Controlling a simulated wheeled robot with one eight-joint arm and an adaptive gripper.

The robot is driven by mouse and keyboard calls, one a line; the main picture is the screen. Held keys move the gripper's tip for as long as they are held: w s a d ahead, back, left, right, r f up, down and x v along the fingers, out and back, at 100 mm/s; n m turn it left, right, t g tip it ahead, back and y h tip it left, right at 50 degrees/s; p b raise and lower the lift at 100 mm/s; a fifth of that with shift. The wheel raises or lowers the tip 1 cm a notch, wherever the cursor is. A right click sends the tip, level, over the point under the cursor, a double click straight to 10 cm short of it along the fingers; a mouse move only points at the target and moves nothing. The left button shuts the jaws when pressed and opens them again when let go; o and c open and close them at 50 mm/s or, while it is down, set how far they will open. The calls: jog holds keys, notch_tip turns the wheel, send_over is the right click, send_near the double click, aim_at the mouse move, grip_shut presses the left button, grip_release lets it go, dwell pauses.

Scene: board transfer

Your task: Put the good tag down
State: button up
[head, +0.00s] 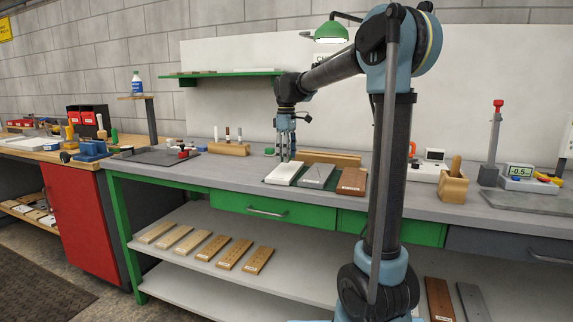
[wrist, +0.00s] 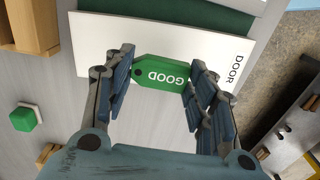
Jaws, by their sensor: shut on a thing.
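My gripper (head: 286,152) points down at the back of the grey bench, close to the white board (head: 284,174). In the wrist view my gripper (wrist: 160,75) is shut on a green tag (wrist: 163,80) marked GOOD, held flat between the two fingertips. The white board, marked DOOR, also shows there (wrist: 90,32) under the tag. I cannot tell whether the tag touches the board. The tag cannot be made out in the head view.
A grey board (head: 316,176) and a brown board (head: 352,181) lie right of the white one. A wooden block (head: 229,149) with pens stands left. A green knob (wrist: 25,118) is beside the gripper. Bare bench (head: 175,176) lies further left.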

jog(key=shift+f, duration=1.65)
jog(key=o, duration=0.8)
notch_tip(320, 180, up, 12)
jog(key=shift+r, duration=0.1)
jog(key=shift+s, duration=0.15)
